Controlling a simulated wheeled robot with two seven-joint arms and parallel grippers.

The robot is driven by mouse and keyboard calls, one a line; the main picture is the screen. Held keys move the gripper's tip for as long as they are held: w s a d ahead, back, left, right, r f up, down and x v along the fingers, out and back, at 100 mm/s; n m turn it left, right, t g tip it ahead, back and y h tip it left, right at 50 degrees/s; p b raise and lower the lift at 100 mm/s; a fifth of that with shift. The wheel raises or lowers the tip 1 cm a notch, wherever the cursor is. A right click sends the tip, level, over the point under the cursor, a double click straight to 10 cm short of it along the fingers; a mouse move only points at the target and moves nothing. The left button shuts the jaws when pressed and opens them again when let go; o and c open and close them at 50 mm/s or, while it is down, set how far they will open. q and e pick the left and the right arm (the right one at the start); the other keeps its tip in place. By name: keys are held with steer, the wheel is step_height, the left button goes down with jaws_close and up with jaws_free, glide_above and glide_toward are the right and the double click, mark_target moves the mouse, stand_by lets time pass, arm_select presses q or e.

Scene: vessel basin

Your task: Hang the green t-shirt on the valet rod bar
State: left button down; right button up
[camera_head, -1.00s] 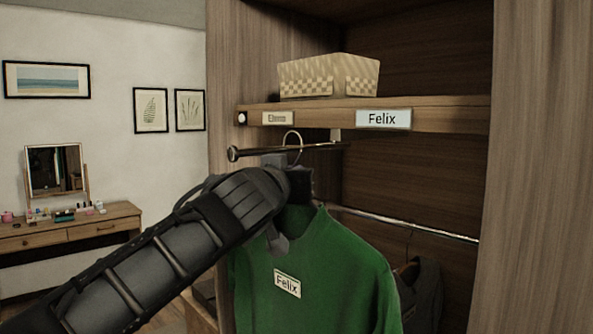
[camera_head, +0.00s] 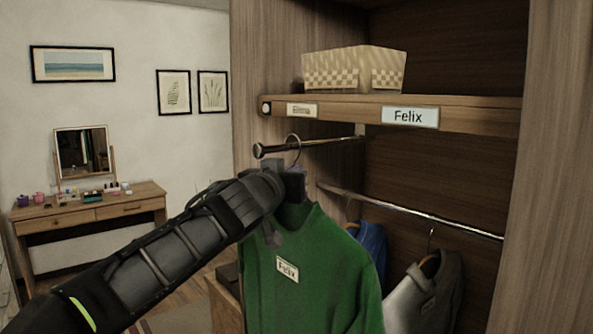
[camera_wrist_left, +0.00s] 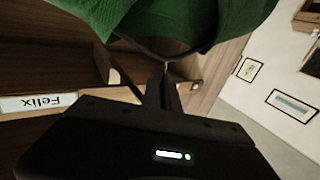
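The green t-shirt (camera_head: 325,265) with a "Felix" tag hangs on a hanger in front of the wardrobe opening. The hanger's hook (camera_head: 293,143) is at the valet rod bar (camera_head: 325,143) near its knobbed end and looks looped over it. My left gripper (camera_head: 287,180) is at the hanger's neck, just below the rod, and appears closed on it. In the left wrist view the fingers (camera_wrist_left: 165,92) are together at the hanger under the green t-shirt (camera_wrist_left: 200,22). The fingertips are partly hidden in the head view. My right gripper is not in view.
A shelf (camera_head: 470,112) with "Felix" and another label sits above the rod, carrying a woven basket (camera_head: 354,72). A lower rail (camera_head: 420,214) holds a blue garment (camera_head: 371,243) and a grey garment (camera_head: 425,295). A dressing table (camera_head: 90,210) stands far left.

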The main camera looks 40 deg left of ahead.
arm_select(q)
steer(key=shift+f, duration=0.4)
steer(key=c, duration=1.6)
jaws_free()
steer(key=shift+o, duration=0.2)
steer(key=shift+b, duration=0.3)
steer(key=b+v, duration=0.2)
steer(key=v, duration=0.5)
steer(key=shift+s, duration=0.4)
steer(key=shift+d, duration=0.1)
